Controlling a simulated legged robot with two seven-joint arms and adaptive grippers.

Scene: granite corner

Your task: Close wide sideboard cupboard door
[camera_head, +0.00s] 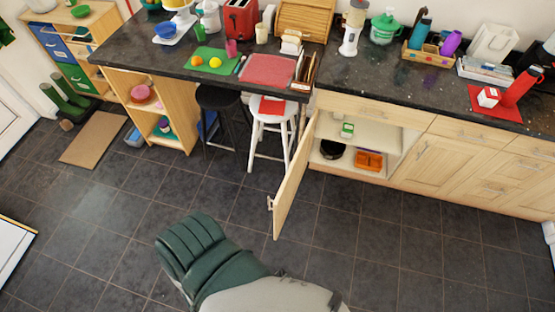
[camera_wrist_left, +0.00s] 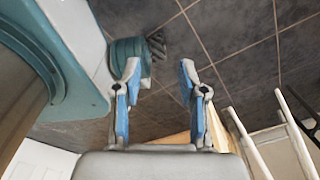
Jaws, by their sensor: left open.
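The pale wooden cupboard door (camera_head: 294,180) of the sideboard (camera_head: 375,112) stands wide open in the head view, swung out toward me over the floor. Its metal handle (camera_head: 270,203) is on the left face near the free edge. Inside the open cupboard, a green-and-white box (camera_head: 347,130) sits on the shelf, with a dark pot (camera_head: 332,149) and an orange box (camera_head: 369,161) below. My left gripper (camera_wrist_left: 160,75) is open and empty in the left wrist view, fingers over floor tiles. A pale wooden piece shows behind its right finger; I cannot tell if it is the door. My right gripper is out of view.
A white stool (camera_head: 274,126) and a black stool (camera_head: 220,105) stand left of the door, under the counter. The stone worktop (camera_head: 350,85) holds many items. Tiled floor (camera_head: 380,240) is clear in front of the sideboard. A brown mat (camera_head: 94,139) lies at left.

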